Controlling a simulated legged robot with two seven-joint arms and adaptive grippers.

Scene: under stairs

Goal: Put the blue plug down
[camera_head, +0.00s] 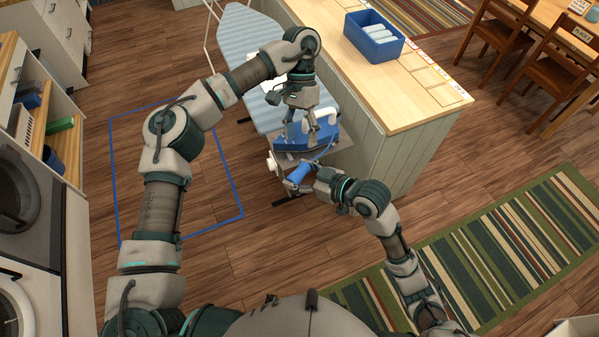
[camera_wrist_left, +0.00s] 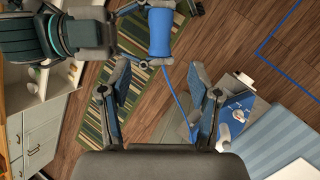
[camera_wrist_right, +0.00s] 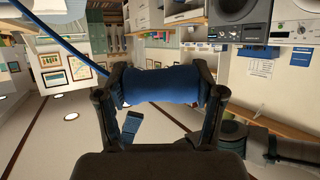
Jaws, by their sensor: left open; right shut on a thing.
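The blue plug (camera_head: 299,173) is a thick blue cylinder, held off the floor at the near end of the ironing board (camera_head: 246,45). My right gripper (camera_head: 304,180) is shut on it; the right wrist view shows the plug (camera_wrist_right: 160,86) between both fingers (camera_wrist_right: 160,92). The left wrist view also shows the plug (camera_wrist_left: 159,32), with a blue cord (camera_wrist_left: 178,92) running from it toward the grey iron rest (camera_wrist_left: 205,125). My left gripper (camera_head: 303,128) is open above the blue-and-white iron (camera_head: 291,138), which it partly hides. Its fingers (camera_wrist_left: 160,95) hold nothing in the left wrist view.
A wooden-topped counter (camera_head: 400,98) with a blue bin (camera_head: 374,37) of rolled white towels stands right of the board. A blue outline (camera_head: 177,238) marks bare floor at left. A striped rug (camera_head: 500,250) lies at right. Washing machines (camera_head: 30,215) stand far left.

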